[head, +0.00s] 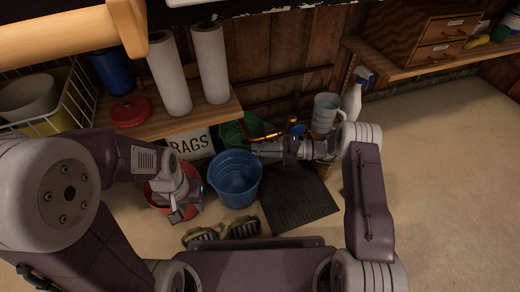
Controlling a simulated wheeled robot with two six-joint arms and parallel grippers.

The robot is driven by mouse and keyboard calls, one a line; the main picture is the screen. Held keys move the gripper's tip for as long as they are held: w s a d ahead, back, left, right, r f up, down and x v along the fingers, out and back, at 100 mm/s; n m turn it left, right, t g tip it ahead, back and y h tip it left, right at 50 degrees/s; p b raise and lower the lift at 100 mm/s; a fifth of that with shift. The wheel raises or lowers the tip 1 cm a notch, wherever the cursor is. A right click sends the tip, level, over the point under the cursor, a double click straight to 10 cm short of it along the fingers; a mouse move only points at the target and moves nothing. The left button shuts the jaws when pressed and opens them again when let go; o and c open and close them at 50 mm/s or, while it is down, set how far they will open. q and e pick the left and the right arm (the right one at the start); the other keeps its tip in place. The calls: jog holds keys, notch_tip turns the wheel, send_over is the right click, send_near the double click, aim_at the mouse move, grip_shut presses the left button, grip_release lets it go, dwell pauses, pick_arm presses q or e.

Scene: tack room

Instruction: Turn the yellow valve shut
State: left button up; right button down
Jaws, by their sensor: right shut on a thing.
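The yellow valve (268,136) shows as a thin orange-yellow handle low at the wall, behind the blue bucket. My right gripper (256,149) reaches in from the right and lies against the handle, shut on it. The gripper hides part of the handle, so its exact angle is hard to tell. My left gripper (178,213) points down over the red bucket (157,206) at the left, away from the valve. Its fingers are too small and dark to tell whether they are open.
A blue bucket (236,180) stands just below my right gripper, with a green container (232,134) behind it. Two brushes (243,228) and a dark mat (300,205) lie on the floor. A jug (325,112) and spray bottle (352,100) stand right. Open floor lies farther right.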

dwell(0.3)
jog(key=shift+r+m+y+p, duration=0.3)
jog(key=shift+y, duration=0.4)
jog(key=c, duration=1.5)
grip_release()
jog(key=shift+d, duration=0.1)
jog(key=shift+o, duration=0.2)
jog(key=shift+r, duration=0.1)
jog(key=d+p, duration=0.3)
jog(key=d, duration=0.6)
jog(key=shift+s+f+p, duration=0.35)
jog(key=shift+f+p, duration=0.05)
jog(key=shift+f, duration=0.05)
